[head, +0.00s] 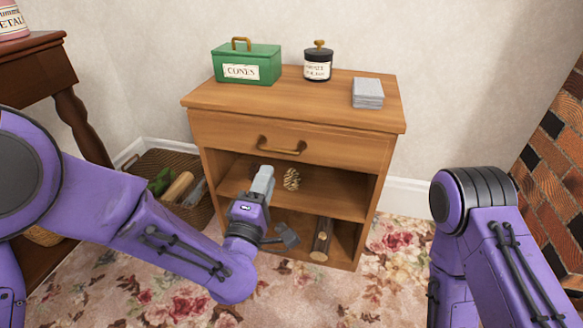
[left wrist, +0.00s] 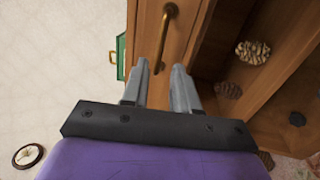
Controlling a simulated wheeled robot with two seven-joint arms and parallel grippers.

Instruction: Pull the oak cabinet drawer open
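The oak cabinet (head: 198,160) stands against the wall. Its drawer (head: 220,133) looks shut, and a curved brass handle (head: 281,150) is on its front. The handle also shows in the left wrist view (left wrist: 167,28). My left gripper (head: 265,174) is in front of the cabinet, just below the handle in the head view. In the left wrist view its two fingers (left wrist: 161,78) are apart, with nothing held. The handle lies ahead of the gap between them, and its near end shows between the fingertips. I see no contact. My right gripper is out of view.
On the cabinet top are a green box (head: 262,68), a dark jar (head: 318,68) and grey slabs (head: 367,90). A pine cone (head: 291,180) and log (head: 321,238) sit on the open shelves. A basket (head: 190,215) stands left; brick (head: 553,170) is right.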

